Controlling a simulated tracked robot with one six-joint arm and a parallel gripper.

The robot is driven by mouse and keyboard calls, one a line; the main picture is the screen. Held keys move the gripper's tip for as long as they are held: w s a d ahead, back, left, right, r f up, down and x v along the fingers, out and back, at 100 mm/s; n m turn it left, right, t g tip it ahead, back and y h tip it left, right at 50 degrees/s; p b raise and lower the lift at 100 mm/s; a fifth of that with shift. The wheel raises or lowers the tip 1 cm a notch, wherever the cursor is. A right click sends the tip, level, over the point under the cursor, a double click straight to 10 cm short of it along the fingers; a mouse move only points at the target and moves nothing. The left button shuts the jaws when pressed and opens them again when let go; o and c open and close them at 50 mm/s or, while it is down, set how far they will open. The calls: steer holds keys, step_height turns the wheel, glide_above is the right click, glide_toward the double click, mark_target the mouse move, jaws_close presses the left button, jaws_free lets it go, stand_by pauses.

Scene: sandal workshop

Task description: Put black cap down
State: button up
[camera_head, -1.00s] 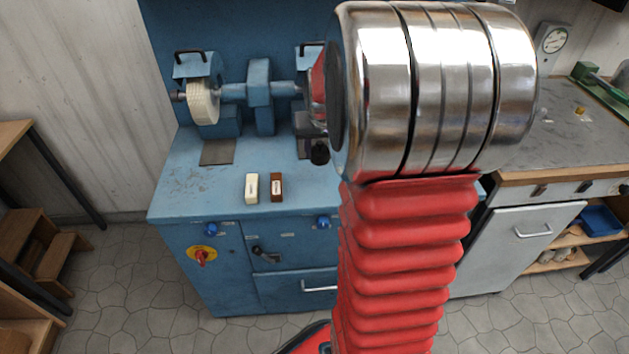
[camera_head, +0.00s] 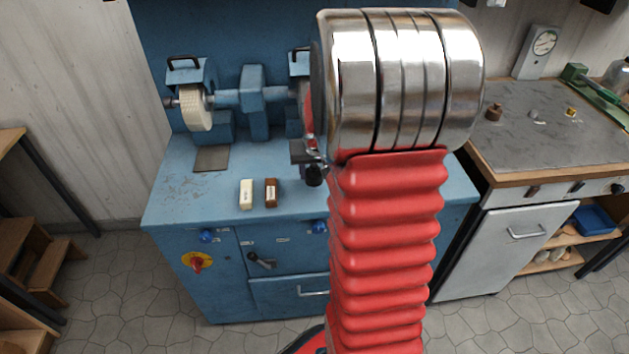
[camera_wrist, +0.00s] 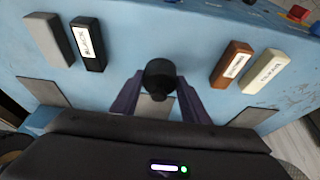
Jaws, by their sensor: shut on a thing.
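The black cap (camera_wrist: 160,74) is between the two dark fingers of my gripper (camera_wrist: 160,90) in the wrist view. My gripper is shut on it, above the blue bench top. In the head view the black cap (camera_head: 314,176) shows just left of my red arm, and much of my gripper is hidden behind the arm. From this angle I cannot tell whether the cap touches the bench top (camera_head: 190,205).
A white bar (camera_head: 246,194) and a brown bar (camera_head: 271,193) lie on the bench. A black-labelled bar (camera_wrist: 87,43) and a grey bar (camera_wrist: 48,40) lie at the wrist view's upper left. A polishing wheel (camera_head: 196,107) stands behind. A grey-topped workbench (camera_head: 550,140) is at right.

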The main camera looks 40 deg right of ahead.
mark_target(315, 177)
steer(key=shift+f, duration=1.9)
steer(key=o, duration=1)
steer(key=v, duration=1.2)
